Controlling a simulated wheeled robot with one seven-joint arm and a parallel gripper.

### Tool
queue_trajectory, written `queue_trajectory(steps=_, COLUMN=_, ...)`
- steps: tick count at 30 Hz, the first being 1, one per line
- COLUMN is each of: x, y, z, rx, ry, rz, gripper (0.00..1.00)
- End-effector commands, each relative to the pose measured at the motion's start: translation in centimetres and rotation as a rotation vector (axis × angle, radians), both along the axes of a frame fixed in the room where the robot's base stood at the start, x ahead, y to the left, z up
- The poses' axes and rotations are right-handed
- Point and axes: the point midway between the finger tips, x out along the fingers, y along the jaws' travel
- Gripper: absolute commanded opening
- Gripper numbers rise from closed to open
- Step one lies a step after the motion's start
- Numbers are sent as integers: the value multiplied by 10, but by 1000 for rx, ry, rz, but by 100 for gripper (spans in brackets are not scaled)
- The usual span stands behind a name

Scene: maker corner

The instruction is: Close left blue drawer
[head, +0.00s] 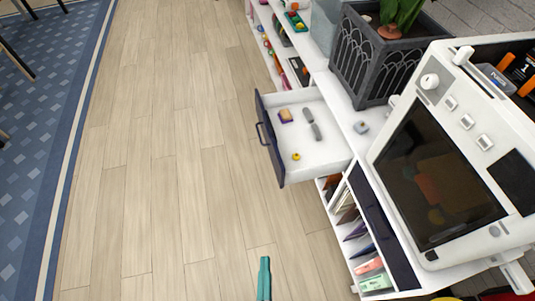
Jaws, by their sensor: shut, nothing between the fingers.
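The left blue drawer (315,155) is pulled out from the white shelf unit (350,110) over the floor. Its inside is white, and its dark blue front (269,139) carries a blue bar handle (265,134) facing left.
A dark planter (382,56) and a white machine with a dark screen (437,180) stand on the unit. A second dark blue panel (382,225) sits flush in it, beside filled shelves. The wooden floor (170,150) left of the drawer is clear up to a blue rug (40,130).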

Motion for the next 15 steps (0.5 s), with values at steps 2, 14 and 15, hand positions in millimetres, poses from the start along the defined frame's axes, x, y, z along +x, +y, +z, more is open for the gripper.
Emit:
queue_trajectory(steps=2, x=22, y=3, z=-18, rx=-91, ry=-20, rz=16, gripper=0)
queue_trajectory(steps=14, x=145, y=21, z=-87, rx=-595, ry=-94, rz=90, gripper=0)
queue_trajectory(steps=15, x=160, y=23, z=-92, rx=-647, ry=-101, rz=95, gripper=0)
